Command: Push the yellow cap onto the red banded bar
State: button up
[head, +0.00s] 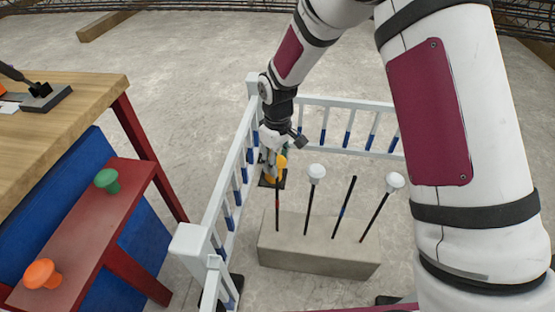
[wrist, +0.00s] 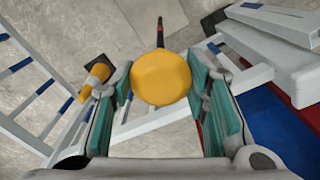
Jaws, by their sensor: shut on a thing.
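The yellow cap (head: 282,161) is held in my gripper (head: 274,152), above the leftmost bar. In the wrist view the round cap (wrist: 160,78) sits between the two green finger pads of my gripper (wrist: 162,92). The red banded bar (head: 277,208) stands upright in the concrete block, its upper end just below the cap. In the wrist view part of this bar (wrist: 160,38) shows beyond the cap. The cap hides the bar's tip, so I cannot tell whether they touch or are apart.
The concrete block (head: 315,262) also holds two bars with white caps (head: 315,171) (head: 395,180) and an uncapped blue banded bar (head: 344,208). A white railing (head: 232,175) runs close on the left. A red shelf (head: 85,225) carries green and orange caps. A yellow post (wrist: 96,76) stands near the railing.

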aim_at(278, 159)
jog(key=shift+f+b, duration=0.5)
jog(key=shift+f, duration=0.35)
jog(key=o, duration=0.9)
jog(key=shift+o, duration=0.2)
notch_tip(278, 159, up, 12)
